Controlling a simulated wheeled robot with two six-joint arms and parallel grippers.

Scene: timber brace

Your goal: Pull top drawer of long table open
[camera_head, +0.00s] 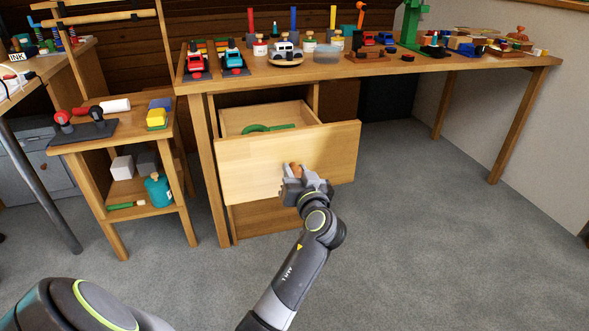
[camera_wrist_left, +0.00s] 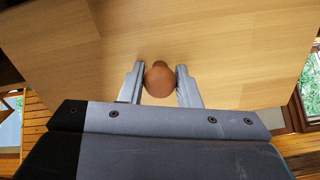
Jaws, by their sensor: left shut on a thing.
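The long table (camera_head: 350,75) stands along the wall in the head view. Its top drawer (camera_head: 255,155) is pulled out, with its front panel well forward of the table frame and a green object (camera_head: 268,128) visible inside. My left gripper (camera_head: 298,174) is at the drawer's front, shut on the round brown knob (camera_head: 295,168). In the left wrist view the knob (camera_wrist_left: 159,79) sits between the two fingers, against the pale wood front (camera_wrist_left: 215,45). My right gripper is not in view.
A small wooden shelf stand (camera_head: 160,135) with tools and blocks is left of the table. Toy vehicles (camera_head: 285,52) and other items cover the tabletop. Grey carpet (camera_head: 420,210) is clear to the right of the drawer. A lower wooden front (camera_head: 270,218) shows beneath it.

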